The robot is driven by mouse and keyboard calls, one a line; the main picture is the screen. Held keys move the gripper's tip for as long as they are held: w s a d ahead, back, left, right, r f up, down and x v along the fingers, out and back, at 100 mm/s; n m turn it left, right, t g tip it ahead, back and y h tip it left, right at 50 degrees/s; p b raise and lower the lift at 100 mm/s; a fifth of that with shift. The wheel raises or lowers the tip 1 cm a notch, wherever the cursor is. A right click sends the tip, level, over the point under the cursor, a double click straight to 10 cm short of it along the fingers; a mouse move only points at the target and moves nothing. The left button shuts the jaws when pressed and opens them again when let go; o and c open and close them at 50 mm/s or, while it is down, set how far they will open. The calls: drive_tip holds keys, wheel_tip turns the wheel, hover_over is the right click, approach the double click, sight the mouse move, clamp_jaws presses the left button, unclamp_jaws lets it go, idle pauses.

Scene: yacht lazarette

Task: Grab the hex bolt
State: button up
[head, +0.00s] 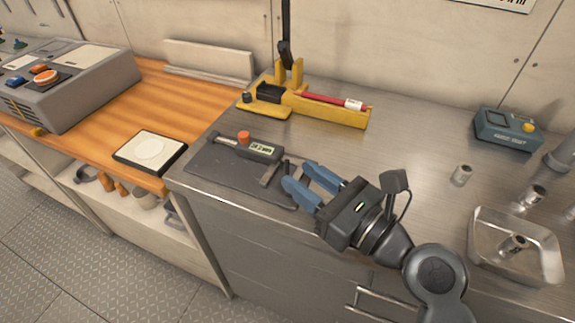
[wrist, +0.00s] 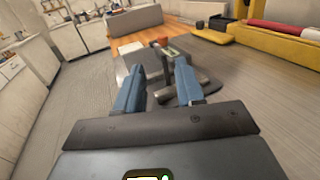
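I cannot make out a hex bolt for certain in either view. Small metal cylindrical parts stand on the steel bench: one (head: 461,175) right of my arm, another (head: 535,195) farther right, and one (head: 515,243) inside a clear tray (head: 487,262). My gripper (head: 300,178) has its blue fingers apart with nothing held between them.
An orange knob-like piece (head: 244,137) is by the caliper. A yellow press tool (head: 335,110) with a red handle stands behind. A teal device (head: 508,128) sits at back right. A wooden bench (head: 170,93) with a grey machine (head: 75,85) is left. The steel middle is clear.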

drive_tip(key=x, duration=0.6)
drive_tip(key=shift+w+a+r+p, duration=0.15)
drive_tip(key=shift+w+p, duration=0.15)
drive_tip(key=shift+w, duration=0.2)
clamp_jaws()
